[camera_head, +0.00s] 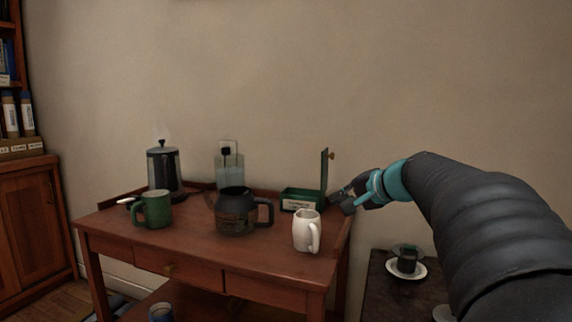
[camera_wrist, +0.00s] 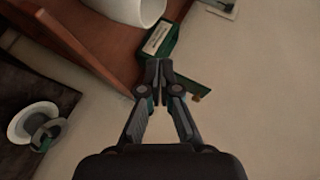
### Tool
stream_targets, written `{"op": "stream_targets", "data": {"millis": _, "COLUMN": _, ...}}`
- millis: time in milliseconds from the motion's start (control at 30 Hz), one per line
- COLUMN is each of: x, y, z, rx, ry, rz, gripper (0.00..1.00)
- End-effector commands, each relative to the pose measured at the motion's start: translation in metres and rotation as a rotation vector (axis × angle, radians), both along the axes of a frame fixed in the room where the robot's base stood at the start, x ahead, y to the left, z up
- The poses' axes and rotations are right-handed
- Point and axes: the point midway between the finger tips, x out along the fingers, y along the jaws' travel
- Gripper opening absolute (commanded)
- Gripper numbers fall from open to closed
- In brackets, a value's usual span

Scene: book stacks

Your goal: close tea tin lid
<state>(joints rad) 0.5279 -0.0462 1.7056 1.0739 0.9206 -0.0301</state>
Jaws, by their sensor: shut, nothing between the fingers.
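The green tea tin (camera_head: 300,200) sits near the back right of the wooden table, with a pale label on its front. Its lid (camera_head: 324,176) stands upright on the right side, open, with a small brass knob on its outer face. My gripper (camera_head: 341,199) is just right of the tin, lower than the lid's top; I cannot tell whether it touches. In the wrist view the tin (camera_wrist: 166,38) lies beyond my shut, empty fingers (camera_wrist: 158,66), and the lid (camera_wrist: 192,88) shows to their right, partly hidden by them.
A white mug (camera_head: 305,232) stands in front of the tin. A dark teapot (camera_head: 236,212), a green mug (camera_head: 155,209) and a steaming kettle (camera_head: 162,167) stand further left. The table's raised right edge (camera_head: 343,232) lies below my gripper. A dark side table with a cup on a saucer (camera_head: 408,268) stands at right.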

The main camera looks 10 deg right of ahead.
Motion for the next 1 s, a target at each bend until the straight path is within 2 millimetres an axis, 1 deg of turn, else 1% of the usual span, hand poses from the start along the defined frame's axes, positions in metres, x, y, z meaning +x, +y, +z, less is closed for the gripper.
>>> {"op": "stream_targets", "data": {"millis": 33, "x": 0.018, "y": -0.028, "z": 0.006, "rx": 0.059, "ry": -0.047, "rz": -0.042, "gripper": 0.0}}
{"op": "stream_targets", "data": {"millis": 100, "x": 0.036, "y": -0.06, "z": 0.023, "rx": 0.137, "ry": -0.118, "rz": -0.087, "gripper": 0.0}}
{"op": "stream_targets", "data": {"millis": 200, "x": 0.053, "y": -0.099, "z": 0.043, "rx": 0.224, "ry": -0.204, "rz": -0.136, "gripper": 0.0}}
{"op": "stream_targets", "data": {"millis": 300, "x": 0.061, "y": -0.126, "z": 0.056, "rx": 0.28, "ry": -0.266, "rz": -0.167, "gripper": 0.0}}
{"op": "stream_targets", "data": {"millis": 400, "x": 0.065, "y": -0.141, "z": 0.064, "rx": 0.311, "ry": -0.3, "rz": -0.183, "gripper": 0.0}}
{"op": "stream_targets", "data": {"millis": 467, "x": 0.067, "y": -0.144, "z": 0.066, "rx": 0.319, "ry": -0.31, "rz": -0.186, "gripper": 0.0}}
{"op": "stream_targets", "data": {"millis": 567, "x": 0.075, "y": -0.143, "z": 0.067, "rx": 0.323, "ry": -0.312, "rz": -0.186, "gripper": 0.0}}
{"op": "stream_targets", "data": {"millis": 667, "x": 0.089, "y": -0.139, "z": 0.067, "rx": 0.323, "ry": -0.312, "rz": -0.185, "gripper": 0.0}}
{"op": "stream_targets", "data": {"millis": 1000, "x": 0.151, "y": -0.124, "z": 0.063, "rx": 0.321, "ry": -0.309, "rz": -0.184, "gripper": 0.0}}
